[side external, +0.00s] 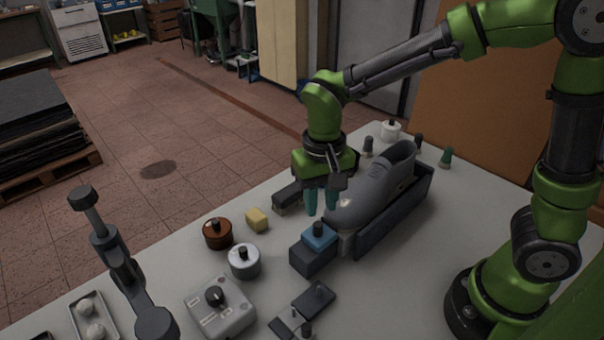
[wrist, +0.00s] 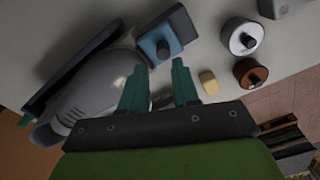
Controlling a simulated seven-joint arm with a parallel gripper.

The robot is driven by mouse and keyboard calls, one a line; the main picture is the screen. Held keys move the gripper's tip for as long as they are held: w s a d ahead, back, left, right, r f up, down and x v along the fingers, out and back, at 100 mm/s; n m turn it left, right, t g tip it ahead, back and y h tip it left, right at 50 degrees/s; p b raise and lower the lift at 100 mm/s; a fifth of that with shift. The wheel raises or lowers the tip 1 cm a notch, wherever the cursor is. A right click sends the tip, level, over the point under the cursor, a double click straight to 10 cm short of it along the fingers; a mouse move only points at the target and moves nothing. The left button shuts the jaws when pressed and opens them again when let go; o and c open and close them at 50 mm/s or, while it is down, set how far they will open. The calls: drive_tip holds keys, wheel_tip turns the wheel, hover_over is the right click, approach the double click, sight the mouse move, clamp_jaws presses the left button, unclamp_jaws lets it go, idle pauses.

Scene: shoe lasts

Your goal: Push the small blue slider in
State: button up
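A grey shoe last (side external: 375,190) lies in a dark tray (side external: 400,222) right beside the slider block. A yellow cube (side external: 257,220), a brown pot (side external: 217,233), a white pot (side external: 244,261) and a grey dial box (side external: 220,308) stand to the left. A dark brush-like block (side external: 288,199) lies behind.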

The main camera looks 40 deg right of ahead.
sight(318, 222)
wheel_tip(318, 222, up, 12)
idle(0.3)
drive_tip(key=shift+f, duration=0.15)
drive_tip(key=s+d+t+y, duration=0.2)
drive_tip(key=s+d+t, duration=0.5)
drive_tip(key=s+d, duration=0.2)
drive_tip(key=shift+d+f+n, duration=0.15)
drive_tip(key=shift+f+n, duration=0.15)
